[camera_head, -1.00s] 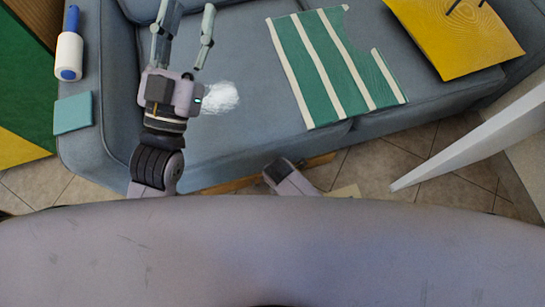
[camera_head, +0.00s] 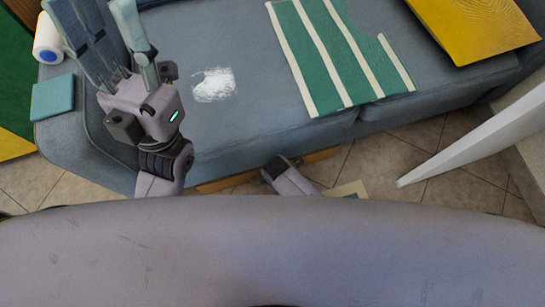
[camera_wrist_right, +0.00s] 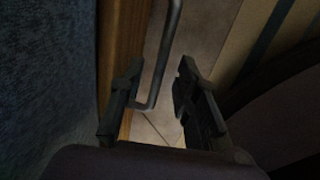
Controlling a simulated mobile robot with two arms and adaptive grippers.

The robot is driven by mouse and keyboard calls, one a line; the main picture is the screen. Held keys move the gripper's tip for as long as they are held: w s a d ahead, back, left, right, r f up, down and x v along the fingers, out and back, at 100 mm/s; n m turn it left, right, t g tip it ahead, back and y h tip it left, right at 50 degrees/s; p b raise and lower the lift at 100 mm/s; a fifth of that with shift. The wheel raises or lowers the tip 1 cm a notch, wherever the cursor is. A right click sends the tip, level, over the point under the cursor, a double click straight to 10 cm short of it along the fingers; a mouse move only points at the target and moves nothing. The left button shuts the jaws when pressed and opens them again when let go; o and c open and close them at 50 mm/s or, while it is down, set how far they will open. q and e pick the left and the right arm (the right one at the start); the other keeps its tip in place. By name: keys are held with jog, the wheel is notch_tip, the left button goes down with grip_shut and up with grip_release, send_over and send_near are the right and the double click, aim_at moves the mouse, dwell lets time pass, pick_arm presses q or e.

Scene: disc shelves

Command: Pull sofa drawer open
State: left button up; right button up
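The blue-grey sofa (camera_head: 250,60) fills the top of the head view. The wooden drawer front (camera_head: 222,182) shows as a narrow strip under its front edge; it is also in the right wrist view (camera_wrist_right: 121,45). A dark metal handle (camera_wrist_right: 165,50) stands off the drawer front. My right gripper (camera_wrist_right: 160,72) is open, with a finger on either side of the handle bar; contact is unclear. In the head view only part of my right arm shows, and its fingers are hidden. My left gripper (camera_head: 110,35) is open and empty above the sofa's left end.
A green striped cloth (camera_head: 335,60), a yellow board (camera_head: 475,25) and a white patch (camera_head: 213,84) lie on the seat. A lint roller (camera_head: 47,40) and a teal block (camera_head: 53,97) are at the left. A white slanted leg (camera_head: 470,145) stands over the tiled floor at right.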

jog(key=shift+w+f, duration=0.1)
jog(key=shift+f, duration=0.25)
jog(key=shift+c, duration=0.2)
grip_shut()
dwell(0.5)
